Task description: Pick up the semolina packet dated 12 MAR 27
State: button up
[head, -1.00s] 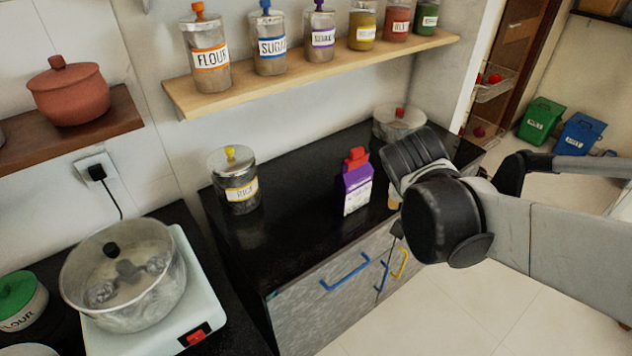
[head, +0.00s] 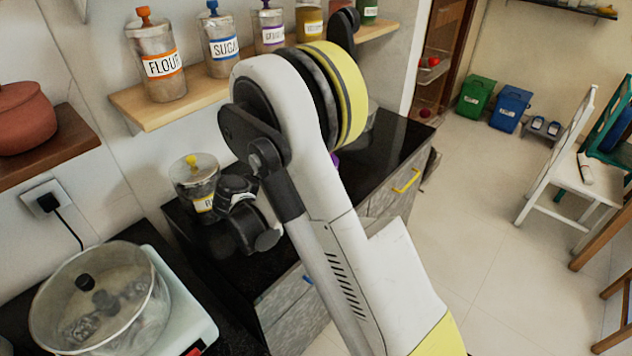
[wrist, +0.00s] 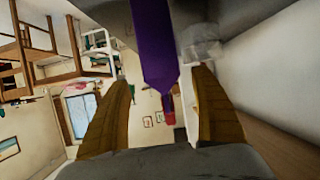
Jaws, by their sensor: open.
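In the head view only a purple sliver (head: 335,159) shows past my arm, above the black counter (head: 398,140). My fingertips are hidden in the head view. I cannot tell whether this packet is semolina.
A glass rice jar (head: 196,178) stands on the counter close to my wrist. A wooden shelf (head: 150,108) above holds several labelled jars. A glass-lidded pot (head: 100,300) sits on a hot plate at lower left. The floor at right is open, with chairs beyond.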

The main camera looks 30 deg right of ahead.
jog(key=b+x, duration=0.3)
jog(key=x, duration=0.4)
jog(key=shift+f, duration=0.15)
jog(key=shift+w, duration=0.15)
jog(key=shift+c, duration=0.2)
jog(key=c, duration=1.5)
